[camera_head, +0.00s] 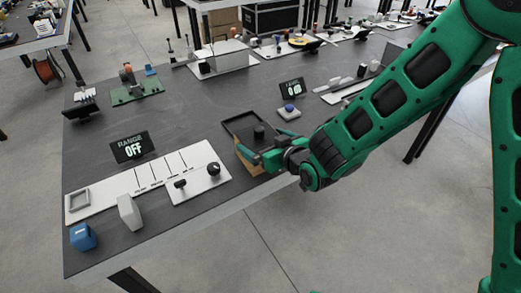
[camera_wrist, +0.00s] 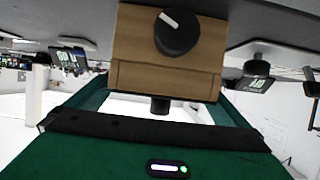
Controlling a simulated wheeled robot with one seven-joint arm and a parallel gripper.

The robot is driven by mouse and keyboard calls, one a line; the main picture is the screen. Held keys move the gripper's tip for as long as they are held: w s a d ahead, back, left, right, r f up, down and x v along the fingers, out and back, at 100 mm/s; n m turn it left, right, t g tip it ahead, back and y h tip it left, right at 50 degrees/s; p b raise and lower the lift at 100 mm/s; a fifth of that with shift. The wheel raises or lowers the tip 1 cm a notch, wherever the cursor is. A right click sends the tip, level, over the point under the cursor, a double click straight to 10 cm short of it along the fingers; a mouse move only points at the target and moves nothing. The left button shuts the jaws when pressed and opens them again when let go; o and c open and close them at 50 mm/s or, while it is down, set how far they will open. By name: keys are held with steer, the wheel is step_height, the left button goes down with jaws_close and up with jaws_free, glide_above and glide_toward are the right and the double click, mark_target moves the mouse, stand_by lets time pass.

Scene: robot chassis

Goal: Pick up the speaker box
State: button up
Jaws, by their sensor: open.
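A brown wooden box with a round black knob, which looks like the speaker box (camera_head: 256,168), sits at the front edge of the table, partly hidden by my gripper. In the wrist view the brown box (camera_wrist: 168,77) fills the top middle, with its knob (camera_wrist: 178,33) and a white mark on it. A short black peg (camera_wrist: 160,104) sticks out of its near side. My gripper (camera_head: 259,153) is open at the box. In the wrist view its green fingers (camera_wrist: 162,92) run along the left and right of the box. Contact cannot be told.
A black tray (camera_head: 240,124) with a small dark knob lies just behind the box. A white panel (camera_head: 194,184) with slots and knobs and an OFF sign (camera_head: 134,147) are to the left. Bare table lies at the middle left.

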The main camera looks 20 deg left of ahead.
mark_target(262, 130)
steer(key=shift+x, duration=0.8)
steer(key=shift+c, duration=0.3)
steer(key=c, duration=1)
steer(key=shift+r, duration=0.2)
step_height(262, 130, up, 2)
steer(key=shift+r, duration=0.95)
steer(key=s+r, duration=0.2)
steer(key=s, duration=0.2)
steer(key=s+r, duration=0.2)
steer(key=s, duration=0.1)
steer(key=s+d+r, duration=0.1)
steer(key=s+r, duration=0.2)
steer(key=s, duration=0.1)
steer(key=shift+s, duration=0.3)
